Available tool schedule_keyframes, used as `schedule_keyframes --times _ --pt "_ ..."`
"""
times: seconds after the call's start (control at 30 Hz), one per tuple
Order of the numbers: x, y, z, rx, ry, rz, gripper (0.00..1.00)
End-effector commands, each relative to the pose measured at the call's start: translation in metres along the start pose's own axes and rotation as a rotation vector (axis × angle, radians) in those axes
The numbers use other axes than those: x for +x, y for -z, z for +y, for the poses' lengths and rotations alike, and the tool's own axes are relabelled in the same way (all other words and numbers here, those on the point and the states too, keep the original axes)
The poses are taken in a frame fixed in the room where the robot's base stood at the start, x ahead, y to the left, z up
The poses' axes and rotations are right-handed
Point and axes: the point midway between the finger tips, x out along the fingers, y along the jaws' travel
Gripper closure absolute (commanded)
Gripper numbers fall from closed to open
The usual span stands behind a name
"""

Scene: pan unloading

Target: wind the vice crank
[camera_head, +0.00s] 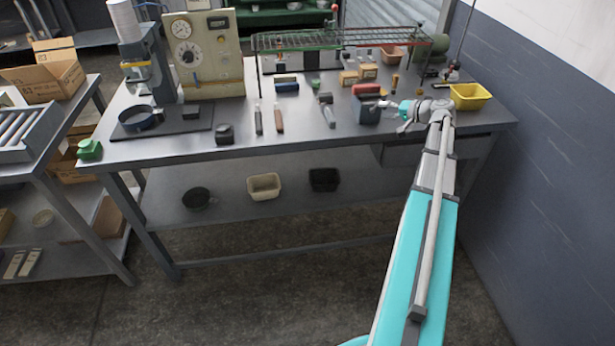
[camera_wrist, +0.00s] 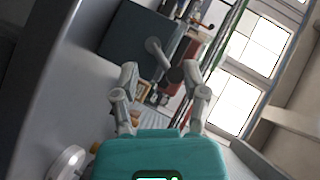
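The vice (camera_head: 368,112) is a dark blue-grey block near the front edge of the workbench, right of centre. In the wrist view its flat side (camera_wrist: 130,38) faces me, tilted in the picture. The vice crank (camera_wrist: 158,54) sticks out from that side as a pale arm ending in a dark round knob (camera_wrist: 175,73). My gripper (camera_head: 386,105) is just right of the vice in the head view. In the wrist view my gripper (camera_wrist: 160,72) is open, with the knob between its fingers and nearer the right one. I cannot tell whether that finger touches the knob.
A yellow bin (camera_head: 470,96) stands to the right of my wrist, close to the wall. A wire rack (camera_head: 340,38) spans the back of the bench. Several tools lie left of the vice, including a red-brown handled one (camera_head: 279,119). A red block (camera_head: 366,89) is behind the vice.

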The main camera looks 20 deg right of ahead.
Motion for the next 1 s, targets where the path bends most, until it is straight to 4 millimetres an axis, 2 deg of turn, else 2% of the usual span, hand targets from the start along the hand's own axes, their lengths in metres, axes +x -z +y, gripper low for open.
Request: schedule_keyframes --times 0.03,1.0 --pt "0.001 -0.001 0.006 0.018 0.018 0.000 0.45" --pt "0.002 -0.002 0.026 0.363 0.362 0.000 0.45"
